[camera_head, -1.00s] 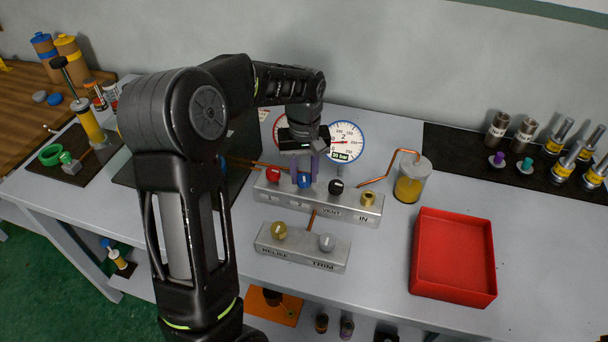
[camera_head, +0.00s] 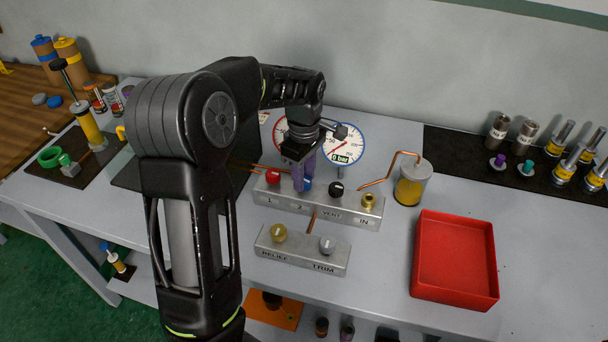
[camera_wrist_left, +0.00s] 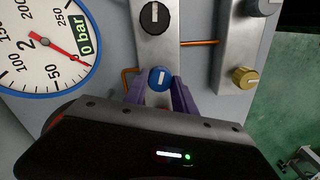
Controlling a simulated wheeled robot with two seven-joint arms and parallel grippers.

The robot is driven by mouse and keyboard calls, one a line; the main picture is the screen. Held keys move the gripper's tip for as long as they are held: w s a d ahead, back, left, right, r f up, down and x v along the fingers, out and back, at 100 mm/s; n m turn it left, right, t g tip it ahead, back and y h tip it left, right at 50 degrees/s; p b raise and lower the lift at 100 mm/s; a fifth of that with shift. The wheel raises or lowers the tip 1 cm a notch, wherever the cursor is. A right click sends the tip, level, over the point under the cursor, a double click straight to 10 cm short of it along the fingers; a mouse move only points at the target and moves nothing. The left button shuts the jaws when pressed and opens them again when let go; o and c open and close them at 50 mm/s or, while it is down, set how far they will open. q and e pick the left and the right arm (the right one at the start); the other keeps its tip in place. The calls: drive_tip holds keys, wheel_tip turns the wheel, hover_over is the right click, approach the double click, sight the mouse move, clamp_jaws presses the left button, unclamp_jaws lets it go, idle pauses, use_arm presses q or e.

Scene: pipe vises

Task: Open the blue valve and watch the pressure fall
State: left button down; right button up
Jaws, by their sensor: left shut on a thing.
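The blue valve knob (camera_head: 307,184) sits on the upper grey manifold block (camera_head: 320,203), between the red knob (camera_head: 273,177) and the black VENT knob (camera_head: 337,189). My left gripper (camera_head: 303,182) points down, its purple fingers shut around the blue knob. In the left wrist view the fingers flank the blue knob (camera_wrist_left: 160,76), whose white mark stands upright in the picture. The blue-rimmed gauge 2 (camera_head: 346,144) reads 0 bar; its red needle and display also show in the left wrist view (camera_wrist_left: 40,48). My right gripper is not in view.
A red-rimmed gauge (camera_head: 279,131) is partly hidden behind my left gripper. The lower block (camera_head: 300,250) carries the RELIEF and TRIM knobs. A jar with yellow liquid (camera_head: 411,186) and a red tray (camera_head: 454,260) stand to the right. Table space around the tray is clear.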

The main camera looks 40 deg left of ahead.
use_arm(q)
drive_tip(key=shift+n, duration=0.4)
drive_tip(key=c, duration=1)
unclamp_jaws()
wheel_tip(320, 180, up, 8)
drive_tip(key=shift+f+b, duration=0.1)
drive_tip(key=shift+b, duration=0.3)
